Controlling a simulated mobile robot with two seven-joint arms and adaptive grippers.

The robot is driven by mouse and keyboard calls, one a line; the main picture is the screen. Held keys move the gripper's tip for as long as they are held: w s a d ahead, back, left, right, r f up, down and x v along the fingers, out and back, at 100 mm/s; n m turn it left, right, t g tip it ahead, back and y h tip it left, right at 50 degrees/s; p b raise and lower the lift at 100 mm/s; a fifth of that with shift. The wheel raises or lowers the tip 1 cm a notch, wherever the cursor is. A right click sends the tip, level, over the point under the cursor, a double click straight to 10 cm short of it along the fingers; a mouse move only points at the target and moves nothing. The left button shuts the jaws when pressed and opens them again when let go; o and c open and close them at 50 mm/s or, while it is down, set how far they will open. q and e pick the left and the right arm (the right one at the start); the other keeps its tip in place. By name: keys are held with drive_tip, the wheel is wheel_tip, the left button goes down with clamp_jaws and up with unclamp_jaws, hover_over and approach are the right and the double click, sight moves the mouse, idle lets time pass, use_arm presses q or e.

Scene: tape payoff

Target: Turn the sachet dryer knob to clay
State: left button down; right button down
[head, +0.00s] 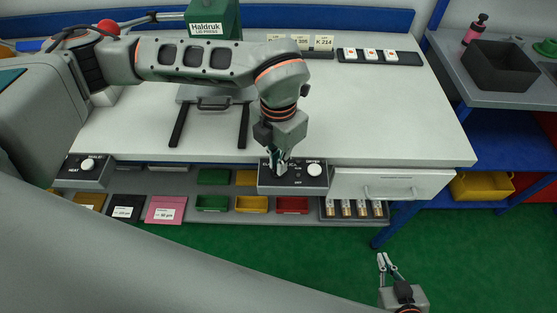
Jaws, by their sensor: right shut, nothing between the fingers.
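A dark control box (298,190) sits on the front edge of the white bench. The word "DRYER" shows at its upper right and "OFF" lower down; other lettering is hidden or too small to read. A round white knob (314,170) is on its right part, clear of the gripper. My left gripper (281,167) points down at the box's left part, its fingertips at the face. The fingers hide what is under them, and I cannot tell whether they grip anything. My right gripper (388,262) is shut and empty above the green floor at lower right.
Another dark box with a white knob (88,163) is at the bench's left front. A drawer (392,185) is right of the dryer box. Coloured bins (251,204) lie on the shelf below. A green "Haldruk" machine (213,18) stands behind.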

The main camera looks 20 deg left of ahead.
idle(0.4)
use_arm(q)
drive_tip(key=n+b, duration=0.1)
drive_tip(key=n, duration=0.2)
drive_tip(key=shift+n+b, duration=0.3)
drive_tip(key=shift+n, duration=0.1)
drive_tip(key=n+b, duration=0.1)
drive_tip(key=n, duration=0.3)
drive_tip(key=shift+n, duration=0.3)
drive_tip(key=n, duration=0.5)
drive_tip(key=shift+w+r+n, duration=0.1)
drive_tip(key=shift+n, duration=2.2)
drive_tip(key=c, duration=2.2)
unclamp_jaws()
